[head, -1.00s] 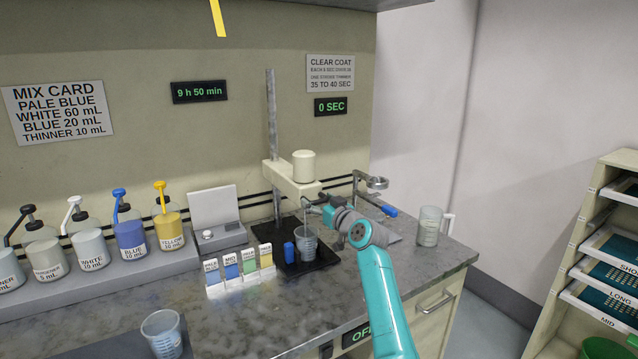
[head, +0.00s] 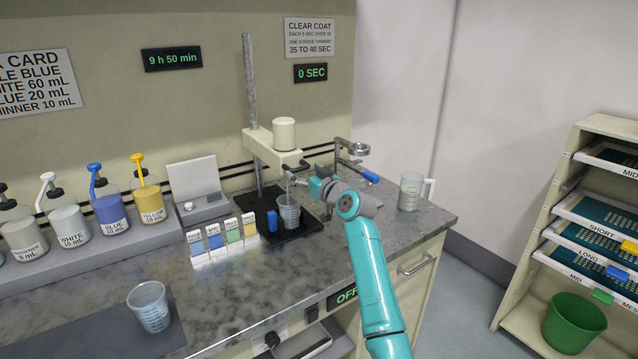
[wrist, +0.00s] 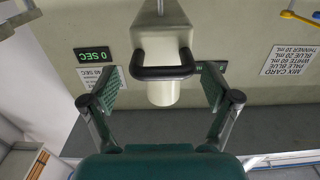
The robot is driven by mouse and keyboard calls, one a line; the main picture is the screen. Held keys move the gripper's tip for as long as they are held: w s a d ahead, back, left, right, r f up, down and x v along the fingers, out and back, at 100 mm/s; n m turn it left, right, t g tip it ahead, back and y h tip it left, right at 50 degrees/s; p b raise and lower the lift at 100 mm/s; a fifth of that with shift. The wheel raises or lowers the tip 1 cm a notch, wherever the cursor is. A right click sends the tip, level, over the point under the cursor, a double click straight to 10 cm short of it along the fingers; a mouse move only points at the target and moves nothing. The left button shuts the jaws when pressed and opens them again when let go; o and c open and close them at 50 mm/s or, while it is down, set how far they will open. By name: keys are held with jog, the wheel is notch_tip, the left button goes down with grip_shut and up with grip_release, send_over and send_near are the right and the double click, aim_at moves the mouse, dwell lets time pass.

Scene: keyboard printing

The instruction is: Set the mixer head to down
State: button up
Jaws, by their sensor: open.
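The cream mixer head (head: 272,152), with a round motor housing (head: 284,134), sits on a grey upright post (head: 250,90). A thin shaft hangs from it toward a clear cup (head: 289,212) on the black mixer base (head: 304,228); I cannot tell how deep its end reaches. My gripper (head: 304,184) is beside the front of the head, just below it. In the wrist view, which is upside down, the head (wrist: 161,38) and its black bar handle (wrist: 162,72) lie between the spread fingers of my open gripper (wrist: 160,88). The fingers appear apart from the handle.
A blue-handled ring stand (head: 354,160) and clear jug (head: 410,190) stand to the right. Sample cards (head: 223,240), a scale (head: 200,205) and pump bottles (head: 110,212) stand left. Another cup (head: 149,306) is in front. A rack (head: 575,150) and green bin (head: 574,322) are at right.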

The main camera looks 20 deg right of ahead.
jog(key=v, duration=1)
jog(key=s+a+f+m+h, duration=0.1)
jog(key=s+f+m+h, duration=0.1)
jog(key=s+f, duration=0.95)
jog(key=s+f+m+h, duration=0.2)
jog(key=s+f, duration=0.7)
jog(key=f, duration=0.6)
jog(key=s+a+f+g+h, duration=0.1)
jog(key=s+f, duration=0.3)
jog(key=s, duration=0.7)
jog(key=s+f+g+h, duration=0.1)
jog(key=s+f, duration=0.3)
jog(key=s, duration=0.7)
jog(key=a+r+v, duration=0.1)
jog(key=r+v, duration=0.2)
jog(key=v, duration=2.4)
jog(key=shift+c, duration=0.2)
